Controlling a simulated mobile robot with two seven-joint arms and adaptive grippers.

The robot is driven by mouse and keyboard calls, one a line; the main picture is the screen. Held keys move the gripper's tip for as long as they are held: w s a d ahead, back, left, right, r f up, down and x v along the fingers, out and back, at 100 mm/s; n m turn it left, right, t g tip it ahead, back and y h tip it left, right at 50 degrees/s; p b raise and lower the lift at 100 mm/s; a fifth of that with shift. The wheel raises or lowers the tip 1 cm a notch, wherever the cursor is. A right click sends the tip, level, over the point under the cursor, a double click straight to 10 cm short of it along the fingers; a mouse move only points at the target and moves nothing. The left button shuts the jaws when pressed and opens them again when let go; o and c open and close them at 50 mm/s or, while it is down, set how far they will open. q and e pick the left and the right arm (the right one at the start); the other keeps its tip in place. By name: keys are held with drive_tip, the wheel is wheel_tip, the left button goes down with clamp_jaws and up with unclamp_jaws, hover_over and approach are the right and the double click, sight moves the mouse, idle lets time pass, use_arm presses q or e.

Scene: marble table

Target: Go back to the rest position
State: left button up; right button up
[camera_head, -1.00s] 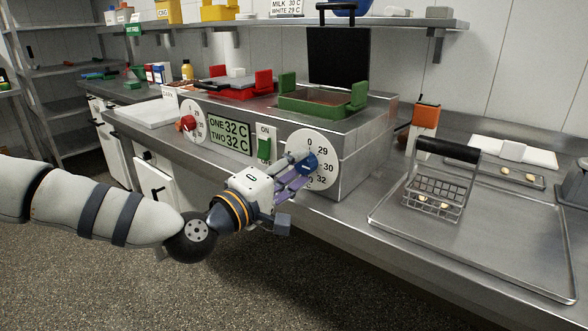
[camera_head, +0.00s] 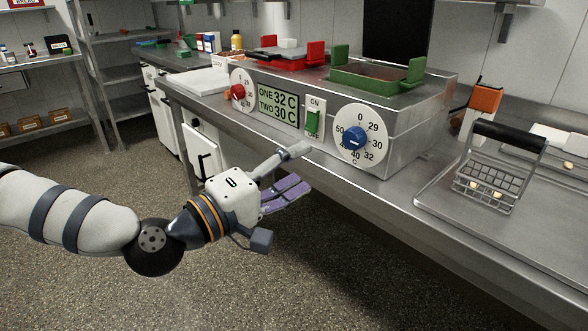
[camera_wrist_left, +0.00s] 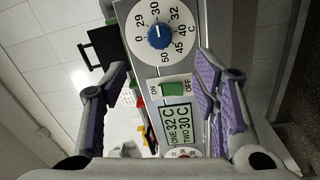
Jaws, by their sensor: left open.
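My left gripper (camera_head: 296,172) is open and empty, in front of the cooking unit and over the floor. Its purple finger pads also show either side of the left wrist view (camera_wrist_left: 160,85). The blue knob (camera_head: 356,137) on the right dial is clear of my fingers, up and to the right of them; it shows at the top of the left wrist view (camera_wrist_left: 160,36). The display (camera_head: 278,105) reads ONE 32 C, TWO 30 C. The right gripper is in no view.
The counter's front edge (camera_head: 395,204) runs close beside my gripper. A green switch (camera_head: 313,121) and red knob (camera_head: 238,92) are on the unit's front. A wire basket (camera_head: 490,182) stands in a tray at right. Open floor (camera_head: 330,285) lies below my arm.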

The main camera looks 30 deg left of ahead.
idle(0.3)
use_arm(q)
drive_tip(key=s+d+f+m+g+p, duration=0.1)
drive_tip(key=s+d+f+m+g, duration=0.2)
drive_tip(key=s+f, duration=0.45)
drive_tip(key=s+d+f+m+g+p, duration=0.1)
drive_tip(key=s+d+f+g, duration=0.4)
drive_tip(key=f, duration=0.4)
drive_tip(key=s+d+f+m+g+p, duration=0.1)
drive_tip(key=s+d+f+m+g, duration=0.1)
drive_tip(key=s+f+g, duration=0.45)
drive_tip(key=s+a+f+m+g+y, duration=0.1)
drive_tip(key=s+a+f+y, duration=0.1)
drive_tip(key=s, duration=0.5)
drive_tip(key=s+a+f+m+g+y+p, duration=0.1)
drive_tip(key=s+a+f+m+g+y, duration=0.1)
drive_tip(key=s+a, duration=0.3)
drive_tip(key=s+a+f+m+g+y, duration=0.2)
drive_tip(key=s+a+f, duration=0.1)
drive_tip(key=s, duration=0.6)
drive_tip(key=shift+s+a+f+p, duration=0.2)
drive_tip(key=shift+s+a+p, duration=0.15)
drive_tip(key=shift+a, duration=0.1)
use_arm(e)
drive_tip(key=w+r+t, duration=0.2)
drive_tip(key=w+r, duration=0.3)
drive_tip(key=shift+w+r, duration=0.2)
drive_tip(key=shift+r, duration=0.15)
